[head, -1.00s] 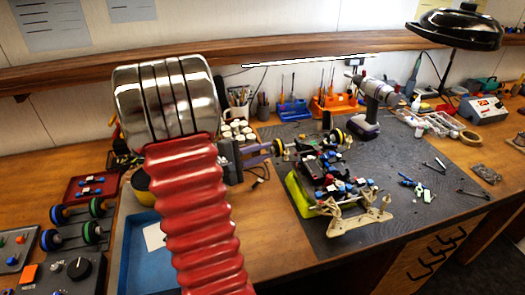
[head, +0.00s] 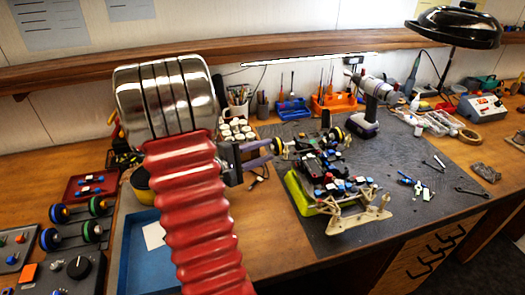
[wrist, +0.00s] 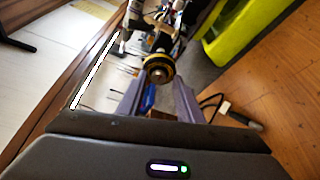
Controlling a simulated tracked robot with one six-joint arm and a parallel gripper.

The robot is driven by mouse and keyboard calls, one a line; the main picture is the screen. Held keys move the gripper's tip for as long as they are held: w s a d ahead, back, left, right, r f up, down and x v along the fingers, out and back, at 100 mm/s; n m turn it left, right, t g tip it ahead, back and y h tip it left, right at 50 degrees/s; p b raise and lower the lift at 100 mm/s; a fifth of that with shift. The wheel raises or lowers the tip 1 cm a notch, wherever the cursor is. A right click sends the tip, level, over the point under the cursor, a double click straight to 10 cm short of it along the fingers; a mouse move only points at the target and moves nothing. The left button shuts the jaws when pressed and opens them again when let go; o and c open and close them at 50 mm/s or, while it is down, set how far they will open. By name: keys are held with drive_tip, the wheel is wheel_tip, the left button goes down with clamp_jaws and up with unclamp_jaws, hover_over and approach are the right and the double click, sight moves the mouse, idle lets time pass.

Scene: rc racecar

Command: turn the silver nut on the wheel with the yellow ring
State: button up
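The wheel with the yellow ring (wrist: 158,69) is on the end of the car's axle, facing my wrist camera. The silver nut (wrist: 157,74) shows at its centre. In the head view this wheel (head: 278,146) is at the left end of the car (head: 325,165), which sits raised on a stand. My gripper (wrist: 158,88) is open, with one finger on each side of the wheel in the picture. In the head view my gripper (head: 272,151) has its tips close to the wheel. I cannot tell whether they touch it.
A lime-green part (head: 300,194) and a beige stand (head: 358,215) are under and beside the car. A drill (head: 368,105) stands behind it. A blue tray (head: 150,250) lies at left.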

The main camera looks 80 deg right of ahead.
drive_tip(key=shift+o, duration=0.3)
drive_tip(key=shift+w+a, duration=0.1)
drive_tip(key=shift+w, duration=0.05)
drive_tip(key=v, duration=1.3)
drive_tip(key=shift+a, duration=0.25)
drive_tip(key=shift+w, duration=0.1)
idle(0.3)
drive_tip(key=a+t+y, duration=0.1)
drive_tip(key=a, duration=0.3)
drive_tip(key=w+a+t+y, duration=0.1)
drive_tip(key=a, duration=0.3)
drive_tip(key=w+a+t+y, duration=0.1)
drive_tip(key=a+y, duration=0.1)
drive_tip(key=a, duration=0.2)
drive_tip(key=shift+r+t, duration=0.3)
drive_tip(key=shift+t, duration=0.1)
drive_tip(key=w+a+r+n+t+y, duration=0.1)
drive_tip(key=w+a+r+t+y, duration=0.1)
drive_tip(key=a, duration=0.8)
drive_tip(key=w+a+r+n+t+y, duration=0.1)
drive_tip(key=w+a+r+t+y, duration=0.1)
drive_tip(key=a+t, duration=0.4)
drive_tip(key=w+a+r+n+t+y, duration=0.2)
drive_tip(key=w+a+t+y, duration=0.1)
drive_tip(key=a, duration=1.1)
drive_tip(key=shift+w+a+t+y, duration=0.3)
drive_tip(key=shift+t+y, duration=0.2)
drive_tip(key=shift+y, duration=0.5)
